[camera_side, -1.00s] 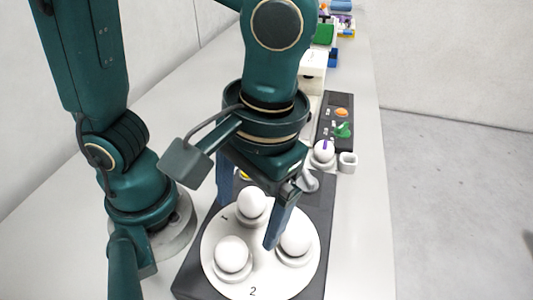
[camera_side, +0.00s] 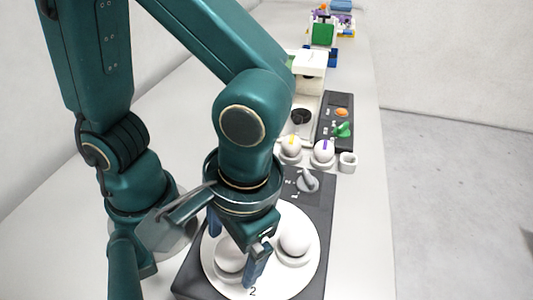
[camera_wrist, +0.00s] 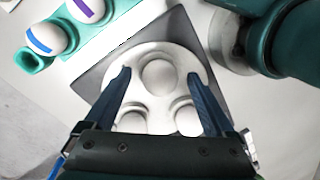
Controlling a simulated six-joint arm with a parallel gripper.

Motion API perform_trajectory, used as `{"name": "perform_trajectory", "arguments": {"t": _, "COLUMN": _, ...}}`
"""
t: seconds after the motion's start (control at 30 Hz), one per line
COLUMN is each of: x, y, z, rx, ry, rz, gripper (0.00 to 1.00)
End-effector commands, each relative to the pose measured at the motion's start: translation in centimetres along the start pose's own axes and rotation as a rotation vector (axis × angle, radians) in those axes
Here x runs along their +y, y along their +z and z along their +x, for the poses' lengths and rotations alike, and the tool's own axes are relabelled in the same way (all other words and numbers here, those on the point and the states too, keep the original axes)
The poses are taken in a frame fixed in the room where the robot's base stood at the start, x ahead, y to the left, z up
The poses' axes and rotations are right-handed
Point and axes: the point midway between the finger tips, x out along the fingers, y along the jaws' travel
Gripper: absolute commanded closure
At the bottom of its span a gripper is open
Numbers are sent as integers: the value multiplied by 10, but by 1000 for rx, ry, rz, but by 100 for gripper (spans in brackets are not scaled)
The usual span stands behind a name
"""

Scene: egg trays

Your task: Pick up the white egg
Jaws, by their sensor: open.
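Three plain white eggs stand on cups on a round white plate (camera_side: 286,283) marked with numbers. In the side view one white egg (camera_side: 230,254) is at the front left and another (camera_side: 295,239) at the right; the third is hidden behind my gripper. My gripper (camera_side: 236,246) is open and points down over the plate, by the front left egg. In the wrist view my open gripper (camera_wrist: 158,76) has one finger on each side of a white egg (camera_wrist: 158,77). Two more eggs (camera_wrist: 133,122) (camera_wrist: 188,121) show nearer. I cannot tell whether the fingers touch any egg.
The plate sits on a dark base (camera_side: 318,205). A blue-striped egg (camera_wrist: 45,39) shows in the wrist view. A white machine (camera_side: 309,68) stands farther back.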

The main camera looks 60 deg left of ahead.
Motion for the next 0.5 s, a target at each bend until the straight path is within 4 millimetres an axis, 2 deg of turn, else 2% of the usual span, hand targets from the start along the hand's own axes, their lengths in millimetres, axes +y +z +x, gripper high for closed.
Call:
{"name": "perform_trajectory", "arguments": {"t": 0.03, "x": 0, "y": 0, "z": 0, "rx": 0, "ry": 0, "rz": 0, "gripper": 11}}
{"name": "perform_trajectory", "arguments": {"t": 0.17, "x": 0, "y": 0, "z": 0, "rx": 0, "ry": 0, "rz": 0, "gripper": 60}}
{"name": "perform_trajectory", "arguments": {"t": 0.2, "x": 0, "y": 0, "z": 0, "rx": 0, "ry": 0, "rz": 0, "gripper": 66}}
{"name": "perform_trajectory", "arguments": {"t": 0.5, "x": 0, "y": 0, "z": -1, "rx": 0, "ry": 0, "rz": 0, "gripper": 66}}
